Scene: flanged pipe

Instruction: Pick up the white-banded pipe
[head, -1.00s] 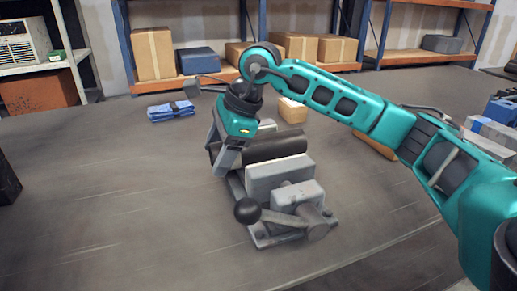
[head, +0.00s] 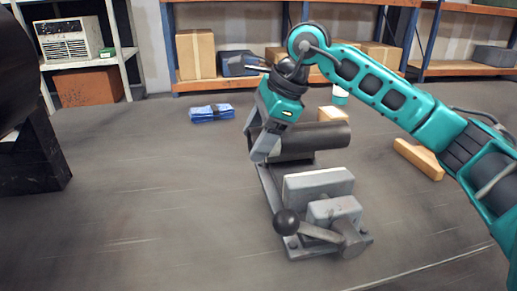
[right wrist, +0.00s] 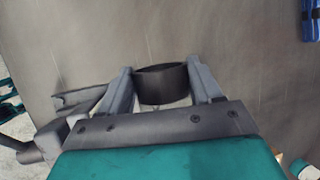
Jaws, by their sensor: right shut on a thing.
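A dark grey pipe (head: 318,139) lies level above the far part of the grey vise (head: 320,188) in the head view, with a gap between it and the vise block. I cannot make out a white band on it. My right gripper (head: 262,145) is shut on the pipe at its left end. In the right wrist view, the fingers of the right gripper (right wrist: 165,88) stand on both sides of the dark open pipe end (right wrist: 160,84). The part of the pipe between the fingers is partly hidden. My left gripper is not in view.
The vise has a lever with a black ball knob (head: 287,222). A blue folded cloth (head: 211,113) lies behind on the left, and a wooden block (head: 418,158) lies to the right. A dark object (head: 40,155) stands at the left edge. The surface at front left is clear.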

